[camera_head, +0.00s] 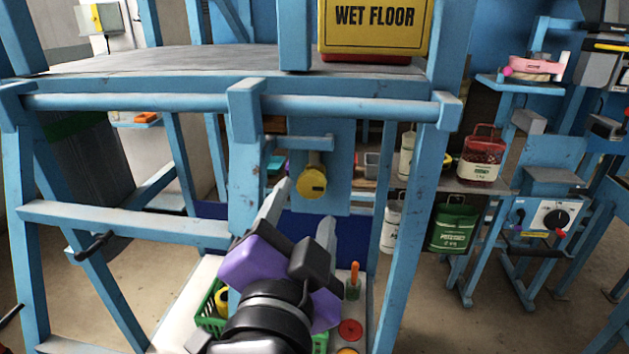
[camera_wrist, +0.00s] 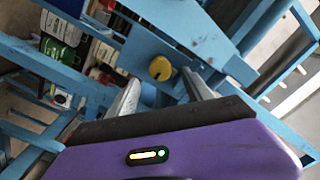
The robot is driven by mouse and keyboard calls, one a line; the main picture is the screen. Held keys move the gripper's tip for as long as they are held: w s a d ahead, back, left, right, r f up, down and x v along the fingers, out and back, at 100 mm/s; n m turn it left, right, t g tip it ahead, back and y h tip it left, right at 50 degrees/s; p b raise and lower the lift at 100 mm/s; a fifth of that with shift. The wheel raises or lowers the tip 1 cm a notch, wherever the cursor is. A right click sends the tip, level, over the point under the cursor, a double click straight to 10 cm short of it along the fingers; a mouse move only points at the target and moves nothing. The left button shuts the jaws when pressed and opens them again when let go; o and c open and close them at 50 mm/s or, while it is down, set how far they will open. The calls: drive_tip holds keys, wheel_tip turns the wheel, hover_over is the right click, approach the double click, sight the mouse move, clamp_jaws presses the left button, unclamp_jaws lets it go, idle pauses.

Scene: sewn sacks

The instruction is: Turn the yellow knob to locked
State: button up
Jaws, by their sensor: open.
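The yellow knob (camera_head: 312,182) sits on a blue upright panel (camera_head: 335,145) under the bench top, in the middle of the head view. It has a small dark mark on its face; I cannot read it. In the wrist view the yellow knob (camera_wrist: 160,68) lies just beyond and between the fingertips. My gripper (camera_head: 300,208), purple with pale fingers, is open and empty, below and in front of the knob. The fingers (camera_wrist: 162,85) also show in the wrist view, apart from the knob.
A blue horizontal rail (camera_head: 150,102) and a blue post (camera_head: 245,160) stand close left of the knob. A yellow wet floor sign (camera_head: 375,28) stands above. A green basket (camera_head: 208,312) lies below. Red (camera_head: 481,160) and green (camera_head: 452,228) containers are at right.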

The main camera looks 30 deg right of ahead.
sight(311, 187)
drive_tip(key=p+x, duration=0.1)
drive_tip(key=x, duration=0.5)
drive_tip(key=shift+w+d+r, duration=0.1)
drive_tip(key=shift+r, duration=0.05)
drive_tip(key=shift+p+x, duration=0.35)
drive_tip(key=shift+x, duration=0.4)
clamp_jaws()
